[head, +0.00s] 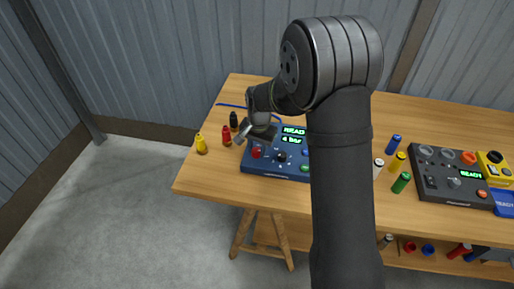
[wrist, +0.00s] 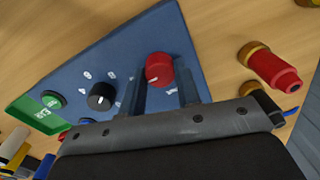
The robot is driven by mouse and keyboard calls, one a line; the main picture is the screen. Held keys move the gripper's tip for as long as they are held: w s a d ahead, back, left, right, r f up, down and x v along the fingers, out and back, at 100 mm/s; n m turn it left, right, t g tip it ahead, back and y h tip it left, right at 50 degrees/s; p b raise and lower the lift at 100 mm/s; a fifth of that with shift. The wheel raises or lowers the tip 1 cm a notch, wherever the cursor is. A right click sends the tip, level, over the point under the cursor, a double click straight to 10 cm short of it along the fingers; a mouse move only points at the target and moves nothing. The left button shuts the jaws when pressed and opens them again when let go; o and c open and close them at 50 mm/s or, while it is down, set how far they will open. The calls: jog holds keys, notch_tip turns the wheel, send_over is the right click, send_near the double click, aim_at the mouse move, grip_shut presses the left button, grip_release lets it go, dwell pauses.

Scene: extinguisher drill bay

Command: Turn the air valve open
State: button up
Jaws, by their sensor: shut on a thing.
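The blue control panel (head: 262,166) lies on the wooden bench and also shows in the wrist view (wrist: 115,50). A red round knob (wrist: 159,68) with a white mark on its face, apparently the air valve, sits at the panel's end; it also shows in the head view (head: 256,153). My gripper (wrist: 160,84) is shut on this red knob, with one finger on each side of it. In the head view my gripper (head: 258,140) is above the panel's left part. The panel's display reads "READ" and "4 bar", its end hidden by my arm.
A black dial (wrist: 101,97) sits beside the red knob. Several coloured cylinders and a dark grey panel (head: 456,190) are to the right. My arm hides the bench middle.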

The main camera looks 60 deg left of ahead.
aim_at(259, 151)
jog(key=o, duration=1)
jog(key=r, duration=1.7)
jog(key=shift+w+d+r, duration=0.2)
jog(key=shift+d, duration=0.15)
jog(key=shift+f, duration=0.1)
jog(key=f, duration=1.7)
jog(key=shift+s+a+f, duration=0.1)
jog(key=shift+s+a, duration=0.1)
jog(key=shift+a, duration=0.15)
